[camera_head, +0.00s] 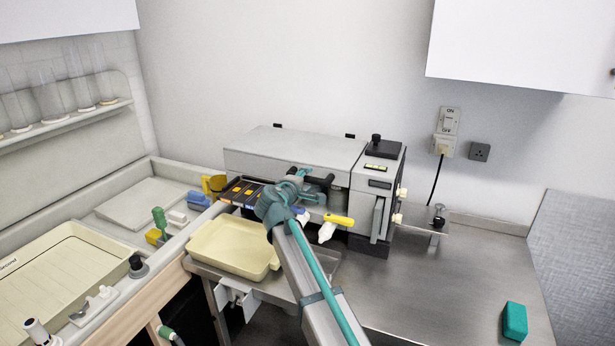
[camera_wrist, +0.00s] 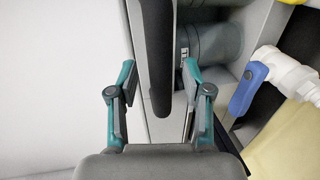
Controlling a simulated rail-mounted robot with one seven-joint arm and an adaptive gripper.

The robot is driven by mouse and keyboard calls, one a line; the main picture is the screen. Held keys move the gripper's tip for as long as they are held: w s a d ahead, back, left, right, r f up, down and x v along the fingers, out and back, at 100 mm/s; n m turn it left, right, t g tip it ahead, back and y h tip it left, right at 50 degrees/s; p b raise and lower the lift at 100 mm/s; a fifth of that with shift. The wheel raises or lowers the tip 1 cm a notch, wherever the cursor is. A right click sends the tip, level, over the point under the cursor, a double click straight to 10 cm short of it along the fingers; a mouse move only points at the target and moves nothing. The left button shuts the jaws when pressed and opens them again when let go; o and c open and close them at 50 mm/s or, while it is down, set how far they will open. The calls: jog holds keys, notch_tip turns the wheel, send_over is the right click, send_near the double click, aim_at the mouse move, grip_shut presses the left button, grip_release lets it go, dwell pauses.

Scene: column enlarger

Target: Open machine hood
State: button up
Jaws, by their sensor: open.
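The grey machine (camera_head: 365,185) stands on the steel counter against the back wall. Its long, flat-topped hood (camera_head: 285,146) looks closed. My gripper (camera_head: 313,183) is at the front of the machine, partly hidden by my arm in the head view. In the wrist view my gripper (camera_wrist: 160,70) is open, with one teal-jointed finger on each side of a dark bar handle (camera_wrist: 156,50). The handle runs between the fingers, with a visible gap on the left. Whether the right finger touches it I cannot tell.
A cream tray (camera_head: 232,248) sits below the machine's front left. A white tap-like fitting with a blue lever (camera_wrist: 248,88) is close right of my gripper. A yellow lever (camera_head: 340,220) also sticks out. A green block (camera_head: 514,321) lies on the open right counter.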

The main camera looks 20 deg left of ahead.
jog(key=shift+x, duration=0.85)
jog(key=shift+c, duration=0.2)
grip_shut()
